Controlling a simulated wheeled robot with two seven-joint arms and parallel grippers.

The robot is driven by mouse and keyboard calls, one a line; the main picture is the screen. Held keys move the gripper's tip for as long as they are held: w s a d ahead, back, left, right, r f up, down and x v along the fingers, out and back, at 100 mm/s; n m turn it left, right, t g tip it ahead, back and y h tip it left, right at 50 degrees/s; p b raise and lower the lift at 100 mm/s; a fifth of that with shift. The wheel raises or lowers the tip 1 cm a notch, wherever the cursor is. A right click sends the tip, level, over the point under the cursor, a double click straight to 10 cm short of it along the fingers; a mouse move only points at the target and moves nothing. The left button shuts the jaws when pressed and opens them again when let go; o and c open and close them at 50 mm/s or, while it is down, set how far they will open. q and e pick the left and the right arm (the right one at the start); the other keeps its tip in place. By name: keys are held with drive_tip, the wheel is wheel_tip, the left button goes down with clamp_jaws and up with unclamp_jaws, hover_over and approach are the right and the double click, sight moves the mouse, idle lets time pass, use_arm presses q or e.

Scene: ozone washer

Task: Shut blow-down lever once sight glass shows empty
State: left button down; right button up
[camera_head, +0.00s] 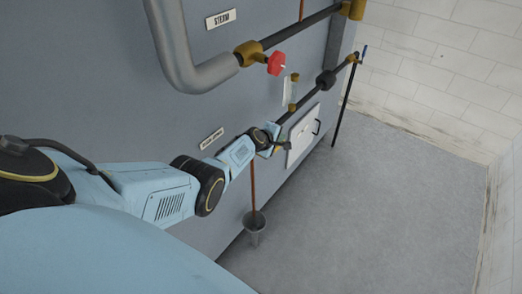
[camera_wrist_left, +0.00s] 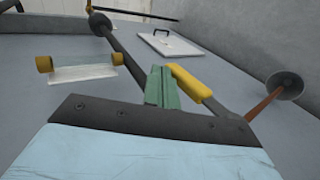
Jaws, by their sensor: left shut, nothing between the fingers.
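A yellow-handled lever (camera_wrist_left: 188,84), likely the blow-down lever, lies roughly along a dark pipe in the left wrist view. My left gripper (camera_wrist_left: 161,75) has its green fingers shut and empty, close beside the yellow handle; I cannot tell whether they touch. In the head view my left gripper (camera_head: 277,147) is at the machine wall, small and partly hidden by its wrist. The sight glass (camera_head: 288,92) is a pale tube between brass fittings. It also shows in the left wrist view (camera_wrist_left: 84,74), pale, with no clear liquid line. My right gripper is not in view.
A white hatch (camera_head: 301,137) with a black handle is just right of my left gripper. A copper pipe runs down into a grey drain cup (camera_head: 254,231). A red valve knob (camera_head: 275,63) is above. The floor at right is clear.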

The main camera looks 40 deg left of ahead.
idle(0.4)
use_arm(q)
wheel_tip(320, 180, up, 14)
drive_tip(key=p, duration=0.9)
drive_tip(key=shift+s, duration=0.2)
